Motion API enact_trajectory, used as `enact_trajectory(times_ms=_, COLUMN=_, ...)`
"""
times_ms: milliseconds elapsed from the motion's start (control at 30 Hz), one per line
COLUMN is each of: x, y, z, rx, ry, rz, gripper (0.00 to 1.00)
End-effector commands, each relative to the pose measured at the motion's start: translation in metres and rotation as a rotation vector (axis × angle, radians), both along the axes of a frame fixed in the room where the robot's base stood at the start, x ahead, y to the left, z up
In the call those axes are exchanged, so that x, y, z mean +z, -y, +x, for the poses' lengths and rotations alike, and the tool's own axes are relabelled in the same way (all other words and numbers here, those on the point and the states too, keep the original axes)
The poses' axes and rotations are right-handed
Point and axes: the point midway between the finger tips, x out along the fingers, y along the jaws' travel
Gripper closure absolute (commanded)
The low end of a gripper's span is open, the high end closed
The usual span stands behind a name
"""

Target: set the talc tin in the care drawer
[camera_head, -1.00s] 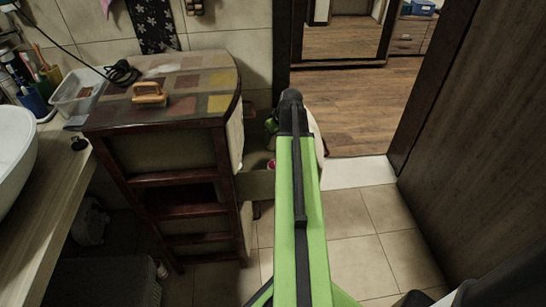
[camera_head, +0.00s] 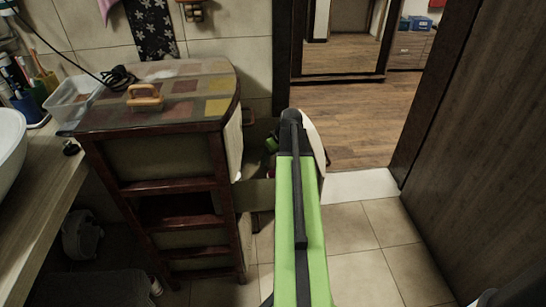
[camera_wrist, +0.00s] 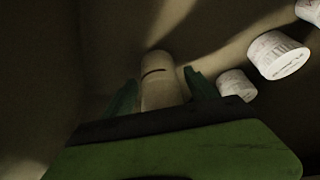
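The talc tin appears to be the pale, round-topped cylinder with a dark line (camera_wrist: 162,88) in the wrist view. My gripper (camera_wrist: 162,82) has its green fingers close against both sides of it. Its lower part is hidden by the gripper. Pale walls surround it in shadow. In the head view an open drawer (camera_head: 256,193) juts from the right side of the cabinet, with small green and pink things (camera_head: 270,145) inside. My green arm reaches over the drawer and hides its right part; the tin and fingertips do not show there.
White jars (camera_wrist: 278,55) and (camera_wrist: 236,85) lie right of the tin in the wrist view. The cabinet (camera_head: 165,160) has a patchwork top with a wooden-handled brush (camera_head: 145,98). A basin (camera_head: 8,145) stands at left, a dark door (camera_head: 480,130) at right. Tiled floor is clear.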

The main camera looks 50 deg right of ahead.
Motion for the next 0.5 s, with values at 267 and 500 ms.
enact_trajectory(times_ms=267, x=0.0, y=0.0, z=0.0, rx=0.0, ry=0.0, rz=0.0, gripper=0.32)
enact_trajectory(times_ms=500, x=0.021, y=-0.001, z=-0.005, rx=0.0, ry=0.0, rz=0.0, gripper=0.32)
